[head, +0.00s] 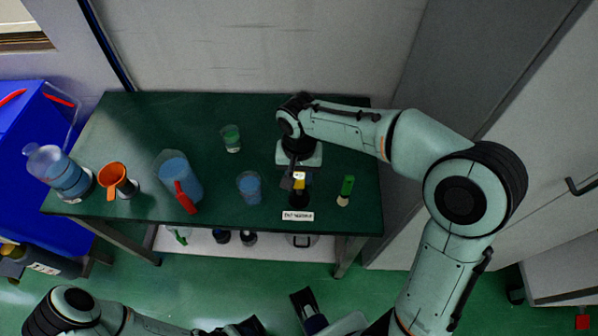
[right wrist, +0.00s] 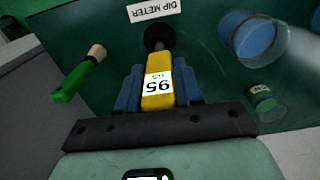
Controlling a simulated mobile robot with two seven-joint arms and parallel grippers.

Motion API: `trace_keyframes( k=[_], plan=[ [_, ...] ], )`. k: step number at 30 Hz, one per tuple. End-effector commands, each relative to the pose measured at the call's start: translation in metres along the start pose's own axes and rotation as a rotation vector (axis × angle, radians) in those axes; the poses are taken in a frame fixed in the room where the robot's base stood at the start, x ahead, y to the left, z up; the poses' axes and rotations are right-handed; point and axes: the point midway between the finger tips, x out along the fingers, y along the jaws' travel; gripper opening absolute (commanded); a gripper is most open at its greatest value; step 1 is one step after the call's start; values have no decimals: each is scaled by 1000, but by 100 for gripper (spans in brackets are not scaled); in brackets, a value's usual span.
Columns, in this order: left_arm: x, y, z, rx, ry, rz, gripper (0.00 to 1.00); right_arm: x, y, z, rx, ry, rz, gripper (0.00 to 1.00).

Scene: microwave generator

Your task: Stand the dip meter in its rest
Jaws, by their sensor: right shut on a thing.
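The dip meter (right wrist: 157,88) is a yellow body with a white label reading 95. It also shows in the head view (head: 299,179). My right gripper (right wrist: 158,92) is shut on it, with a blue-grey finger on each side; the gripper shows from above in the head view (head: 297,180). The rest (right wrist: 158,36) is a round black holder, in line with the meter's far end; it shows at the table's front in the head view (head: 299,199). I cannot tell whether the meter's lower end is inside the rest or above it. My left gripper is not clear at the bottom edge.
A DIP METER label (head: 297,216) lies before the rest. A green-handled brush (head: 346,190) is right, a blue-filled beaker (head: 249,187) left. The table's back left is clear.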

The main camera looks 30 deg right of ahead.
Motion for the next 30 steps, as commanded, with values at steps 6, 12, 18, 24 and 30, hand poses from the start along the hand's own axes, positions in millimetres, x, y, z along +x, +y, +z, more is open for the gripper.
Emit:
trace_keyframes(
  k=[6,12,18,24,30],
  plan=[
    [3,0,-2,1,6,1,61,6,0,0,0,0,1,5],
    [5,-1,-4,1,11,2,61,10,0,0,0,0,1,42],
    [4,0,-3,1,10,2,61,9,0,0,0,0,0,65],
    [4,0,-3,1,9,2,61,7,0,0,0,0,0,65],
    [0,0,-1,1,3,1,61,-19,-1,0,0,3,-3,65]
  ],
)
